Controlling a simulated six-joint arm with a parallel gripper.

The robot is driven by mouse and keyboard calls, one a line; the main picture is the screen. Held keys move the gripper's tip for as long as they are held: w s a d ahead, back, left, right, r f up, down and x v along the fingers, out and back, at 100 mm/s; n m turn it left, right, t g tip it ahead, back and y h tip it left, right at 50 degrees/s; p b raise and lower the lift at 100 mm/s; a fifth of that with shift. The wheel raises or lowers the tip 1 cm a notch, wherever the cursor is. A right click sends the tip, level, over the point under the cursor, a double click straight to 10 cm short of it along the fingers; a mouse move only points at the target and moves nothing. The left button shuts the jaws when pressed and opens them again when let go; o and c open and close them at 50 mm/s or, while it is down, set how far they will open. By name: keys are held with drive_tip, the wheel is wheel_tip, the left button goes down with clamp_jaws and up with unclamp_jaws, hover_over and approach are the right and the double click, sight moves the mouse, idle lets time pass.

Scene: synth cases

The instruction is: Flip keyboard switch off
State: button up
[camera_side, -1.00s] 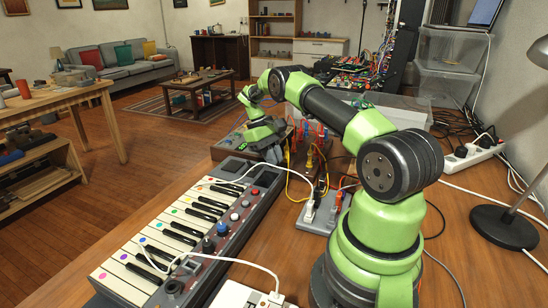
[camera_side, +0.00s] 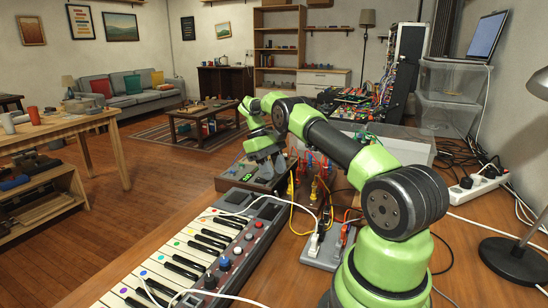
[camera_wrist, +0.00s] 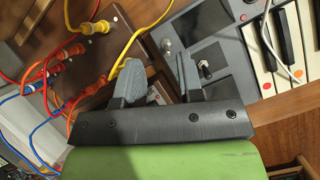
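The keyboard (camera_side: 190,250) lies on the wooden desk, with coloured dots on its white keys and a grey control strip of knobs. In the wrist view, its keys (camera_wrist: 308,37) show at the right. A grey panel (camera_wrist: 215,42) beside them carries a small toggle switch (camera_wrist: 205,69) and a knob (camera_wrist: 167,45). I cannot tell whether this panel belongs to the keyboard. My gripper (camera_wrist: 160,70) is open, its two grey fingers apart and nothing visible between them. The toggle is just right of the right finger. In the side view, my gripper (camera_side: 270,168) hangs over a control box beyond the keyboard.
The control box (camera_side: 226,183) has a green display. Red, blue, yellow and orange cables (camera_wrist: 70,52) crowd the wrist view's left side. A grey cable box (camera_side: 325,262) stands right of the keyboard. A white cable (camera_side: 240,298) crosses the keyboard's near end.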

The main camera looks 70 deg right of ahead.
drive_tip(key=shift+r, duration=2.05)
drive_tip(key=a+r+n+t+h, duration=0.2)
drive_tip(key=a+r+t, duration=0.3)
drive_tip(key=a+r, duration=1.1)
drive_tip(key=s+a+m+t+y, duration=0.1)
drive_tip(key=s+a+t+y, duration=0.1)
drive_tip(key=s+a+t, duration=0.5)
drive_tip(key=s+a+f, duration=0.1)
drive_tip(key=s+a, duration=0.5)
drive_tip(key=s, duration=0.1)
drive_tip(key=shift+s+y, duration=0.2)
drive_tip(key=shift+y, duration=0.2)
drive_tip(key=shift+a, duration=0.1)
